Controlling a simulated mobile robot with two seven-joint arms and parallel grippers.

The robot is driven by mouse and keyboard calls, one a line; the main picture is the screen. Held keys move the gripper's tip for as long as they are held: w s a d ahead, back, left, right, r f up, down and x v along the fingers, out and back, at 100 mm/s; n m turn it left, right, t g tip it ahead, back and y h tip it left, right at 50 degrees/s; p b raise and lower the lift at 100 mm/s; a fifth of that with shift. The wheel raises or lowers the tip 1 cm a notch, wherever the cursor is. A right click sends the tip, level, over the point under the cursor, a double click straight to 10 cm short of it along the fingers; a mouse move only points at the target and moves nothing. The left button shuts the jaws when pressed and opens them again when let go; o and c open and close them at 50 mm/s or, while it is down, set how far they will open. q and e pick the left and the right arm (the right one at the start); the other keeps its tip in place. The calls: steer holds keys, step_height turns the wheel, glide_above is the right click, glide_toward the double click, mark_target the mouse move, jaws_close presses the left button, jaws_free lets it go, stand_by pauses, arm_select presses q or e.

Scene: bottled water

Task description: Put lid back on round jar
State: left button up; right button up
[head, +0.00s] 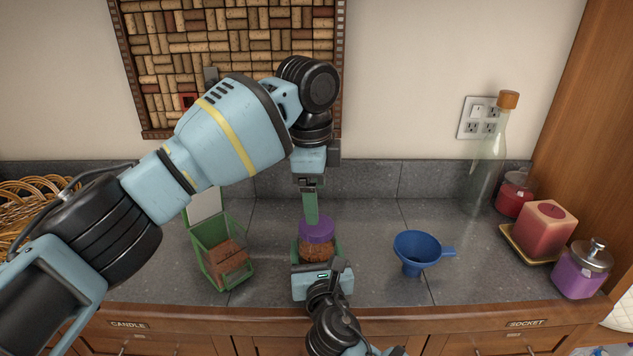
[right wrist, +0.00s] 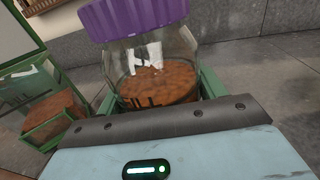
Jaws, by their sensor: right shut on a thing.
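The round jar (head: 317,249) is clear glass with brown grounds inside and stands on the counter. My right gripper (head: 315,262) is shut on it from the front, with a green finger on each side. The jar also shows in the right wrist view (right wrist: 160,85). The purple lid (head: 316,229) is at the jar's mouth, and in the right wrist view the lid (right wrist: 130,18) appears to rest on the rim. My left gripper (head: 311,215) points down with its fingertips at the lid. Its fingers show edge-on, so their opening is hidden.
A green-framed box (head: 212,245) with an open lid and brown contents stands left of the jar. A blue funnel (head: 418,250) is to the right. A tall corked bottle (head: 488,155), red candle (head: 545,230) and purple jar (head: 580,272) stand far right. A wicker basket (head: 35,195) is far left.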

arm_select(q)
steer(key=n, duration=0.5)
steer(key=shift+r, duration=0.15)
steer(key=n, duration=0.4)
steer(key=shift+r+n, duration=0.1)
steer(key=shift+n, duration=0.3)
steer(key=n, duration=0.4)
steer(key=shift+r+n, duration=0.15)
steer(key=shift+n, duration=0.15)
steer(key=n, duration=0.3)
steer(key=shift+r+g, duration=0.1)
steer(key=shift+g, duration=0.2)
steer(key=n, duration=0.4)
steer(key=shift+d+r+n, duration=0.1)
steer(key=shift+n, duration=0.3)
steer(key=n, duration=0.3)
steer(key=shift+r, duration=0.1)
steer(key=n, duration=0.4)
steer(key=shift+r+n+y, duration=0.1)
steer(key=shift+n+y, duration=0.2)
steer(key=n, duration=0.3)
steer(key=shift+r, duration=0.1)
